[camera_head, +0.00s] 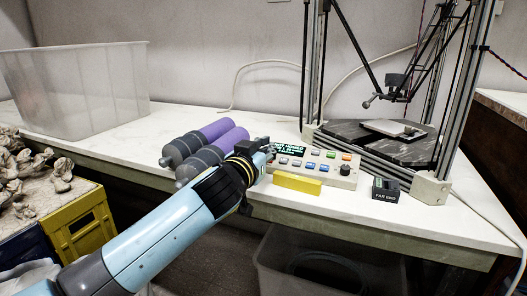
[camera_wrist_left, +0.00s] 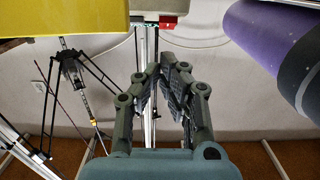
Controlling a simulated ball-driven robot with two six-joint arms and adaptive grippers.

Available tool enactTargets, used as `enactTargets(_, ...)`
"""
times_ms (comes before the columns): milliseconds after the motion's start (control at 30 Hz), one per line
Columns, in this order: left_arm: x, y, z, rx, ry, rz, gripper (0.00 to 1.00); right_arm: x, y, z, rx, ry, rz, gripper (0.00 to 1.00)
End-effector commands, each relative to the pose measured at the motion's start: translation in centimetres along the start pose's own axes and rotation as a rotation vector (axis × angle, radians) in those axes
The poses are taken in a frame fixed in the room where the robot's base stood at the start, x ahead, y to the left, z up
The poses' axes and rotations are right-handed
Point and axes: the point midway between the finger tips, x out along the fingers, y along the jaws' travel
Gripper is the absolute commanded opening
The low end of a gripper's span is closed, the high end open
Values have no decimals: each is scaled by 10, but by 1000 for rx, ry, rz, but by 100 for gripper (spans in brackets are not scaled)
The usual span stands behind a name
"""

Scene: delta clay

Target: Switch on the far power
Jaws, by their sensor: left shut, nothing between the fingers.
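A pale control panel (camera_head: 316,165) with a lit green-text screen, coloured buttons and a black knob lies on the white bench. A small black box marked FAR END (camera_head: 385,191) stands to its right, near the front edge. My left gripper (camera_head: 268,148) is at the panel's left end, beside the screen; it is shut and empty. In the left wrist view the shut fingers (camera_wrist_left: 166,62) point up towards a small red part (camera_wrist_left: 168,22), below a pale edge. I cannot tell whether they touch anything. My right gripper is out of view.
A yellow block (camera_head: 297,183) lies before the panel. Two purple-and-grey cylinders (camera_head: 207,134) lie left of my gripper. A delta machine (camera_head: 377,140) with a black bed stands behind right. A clear bin (camera_head: 75,88) stands at left; another bin (camera_head: 330,270) is under the bench.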

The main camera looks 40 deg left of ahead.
Motion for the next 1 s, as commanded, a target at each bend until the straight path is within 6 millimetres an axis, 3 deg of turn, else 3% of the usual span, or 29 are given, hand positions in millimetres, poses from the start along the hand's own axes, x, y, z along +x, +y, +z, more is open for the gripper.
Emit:
enactTargets(33, 2, 2, -22, -4, 8, 3, 0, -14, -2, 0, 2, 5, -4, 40)
enactTargets(200, -34, 1, 1, 1, -2, 4, 0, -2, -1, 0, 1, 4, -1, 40)
enactTargets(500, -84, 1, 13, 0, 0, 3, 0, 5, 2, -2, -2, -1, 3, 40)
enactTargets(700, -95, 1, 13, 0, 3, 3, 0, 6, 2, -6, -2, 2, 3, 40)
enactTargets(1000, -95, 1, 13, 0, 4, 3, 0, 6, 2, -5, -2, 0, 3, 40)
